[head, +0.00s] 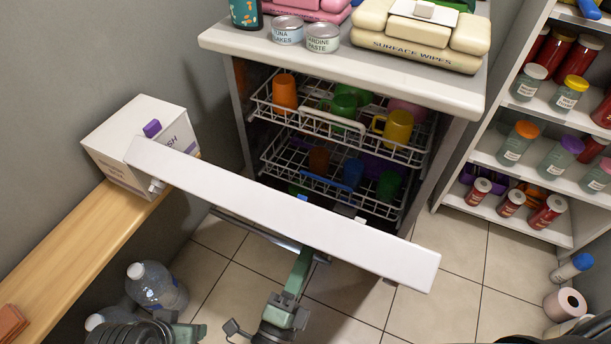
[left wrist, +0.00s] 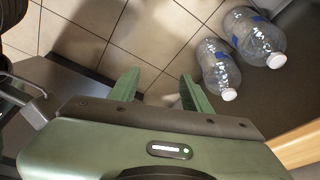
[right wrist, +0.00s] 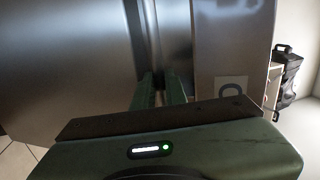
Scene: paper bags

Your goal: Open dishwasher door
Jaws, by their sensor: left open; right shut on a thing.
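The dishwasher (head: 240,110) stands under a white worktop, its front open and its two racks of coloured cups showing. Its door (head: 285,212) is tilted outward, away from the racks; its white top edge faces up. A metal handle bar (head: 250,234) runs along the door's outer side. My right gripper (head: 303,258) is shut on the handle; its fingertips are partly hidden by the door edge. In the right wrist view its fingers (right wrist: 160,88) are close to a grey metal surface. My left gripper (left wrist: 160,85) is open and empty above the floor.
A white box (head: 130,140) stands on a wooden bench (head: 70,255), close to the door's left end. Plastic bottles (head: 155,285) stand on the floor at lower left. Shelves of jars (head: 540,180) are at the right. Tiled floor is clear between door and shelves.

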